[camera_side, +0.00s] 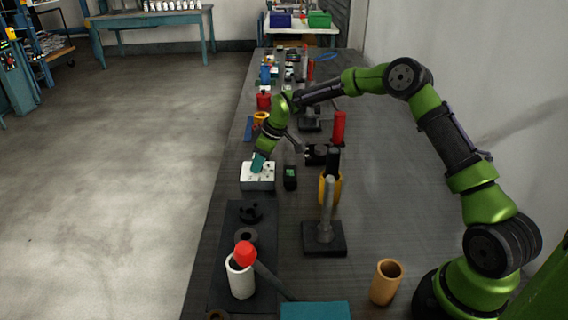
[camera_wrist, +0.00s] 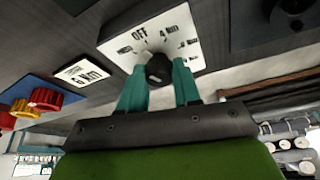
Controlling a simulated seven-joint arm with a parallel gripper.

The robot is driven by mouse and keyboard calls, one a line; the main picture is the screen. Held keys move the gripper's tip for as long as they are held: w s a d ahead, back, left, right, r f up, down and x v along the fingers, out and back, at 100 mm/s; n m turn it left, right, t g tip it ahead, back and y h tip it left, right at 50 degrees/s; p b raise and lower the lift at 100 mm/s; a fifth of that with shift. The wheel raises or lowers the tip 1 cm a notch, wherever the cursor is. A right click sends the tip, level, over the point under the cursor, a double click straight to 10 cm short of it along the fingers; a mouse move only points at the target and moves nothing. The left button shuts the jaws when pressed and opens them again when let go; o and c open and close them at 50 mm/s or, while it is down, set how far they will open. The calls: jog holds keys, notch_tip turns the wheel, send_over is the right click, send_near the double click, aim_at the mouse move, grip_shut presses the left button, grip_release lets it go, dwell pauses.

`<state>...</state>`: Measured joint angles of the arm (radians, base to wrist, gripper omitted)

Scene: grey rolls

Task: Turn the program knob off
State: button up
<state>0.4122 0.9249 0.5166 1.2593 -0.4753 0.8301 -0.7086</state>
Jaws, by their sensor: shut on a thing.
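The program knob (camera_wrist: 158,70) is dark and stands on a white panel (camera_wrist: 120,45) with black print, including "OFF" and "4 km". The panel is the top of a small white box (camera_side: 258,184) on the long dark table in the side view. My gripper (camera_wrist: 158,72) is shut on the knob, with one teal finger on each side of it. In the side view my gripper (camera_side: 258,162) reaches down onto the white box and hides the knob. I cannot tell which mark the knob points at.
A black device with a green face (camera_side: 290,174) stands close right of the box. A black part (camera_side: 250,212) lies in front. A white cup (camera_side: 240,276) with a red-headed tool stands nearer. Red and yellow parts (camera_wrist: 45,98) show left in the wrist view, near a "6 km" plate (camera_wrist: 82,73).

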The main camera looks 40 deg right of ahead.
jog(key=shift+s+m+h, duration=0.1)
jog(key=shift+m+h, duration=0.5)
jog(key=shift+m, duration=1)
jog(key=o, duration=1.1)
jog(key=shift+c, duration=0.2)
jog(key=v, duration=1.6)
jog(key=shift+s+r, duration=0.3)
jog(key=shift+s, duration=0.1)
jog(key=shift+a+m, duration=0.15)
jog(key=shift+m, duration=0.15)
